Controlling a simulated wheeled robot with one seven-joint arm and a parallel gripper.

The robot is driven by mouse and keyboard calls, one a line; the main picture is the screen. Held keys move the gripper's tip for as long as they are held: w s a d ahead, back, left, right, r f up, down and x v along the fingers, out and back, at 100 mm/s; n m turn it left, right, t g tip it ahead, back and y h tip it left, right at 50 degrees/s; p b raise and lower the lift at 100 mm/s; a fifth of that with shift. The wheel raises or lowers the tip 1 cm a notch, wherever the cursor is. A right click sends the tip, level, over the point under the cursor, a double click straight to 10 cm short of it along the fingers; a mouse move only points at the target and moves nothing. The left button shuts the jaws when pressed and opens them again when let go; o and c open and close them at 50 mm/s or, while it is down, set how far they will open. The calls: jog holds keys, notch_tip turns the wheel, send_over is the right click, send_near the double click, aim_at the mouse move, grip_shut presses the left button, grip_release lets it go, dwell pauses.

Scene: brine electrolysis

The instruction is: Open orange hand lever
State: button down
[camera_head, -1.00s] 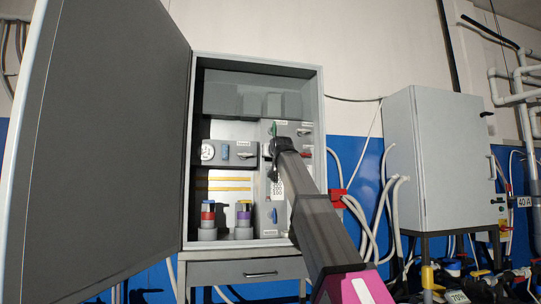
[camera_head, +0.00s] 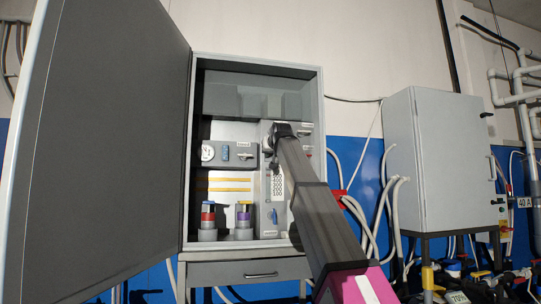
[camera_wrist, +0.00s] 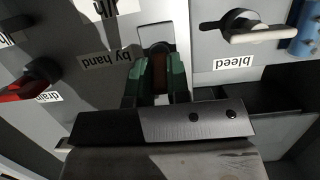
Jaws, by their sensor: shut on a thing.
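The lever (camera_wrist: 158,72), brownish-orange in shadow, shows between my green fingers in the wrist view, beside a label that reads "by hand". My gripper (camera_wrist: 157,82) is shut on it, one finger on each side. The lever's base and mount are dark and mostly hidden. In the head view my arm reaches into the open grey cabinet (camera_head: 317,85), and its dark wrist end covers the upper right of the panel. The fingers and the lever are hidden there.
A pale bleed handle (camera_wrist: 262,35) and a red drain handle (camera_wrist: 22,86) sit either side of my gripper. The cabinet door (camera_head: 105,130) stands wide open at left. Stacked coloured parts stand on the cabinet floor. A closed grey cabinet (camera_head: 440,150) stands at right.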

jog(key=shift+w+r+g, duration=0.1)
jog(key=shift+r+g, duration=0.15)
jog(key=shift+g, duration=0.45)
jog(key=c, duration=1.1)
grip_release()
jog(key=v, duration=1)
jog(key=shift+s+r, duration=0.1)
jog(key=shift+s, duration=0.35)
jog(key=shift+s, duration=0.1)
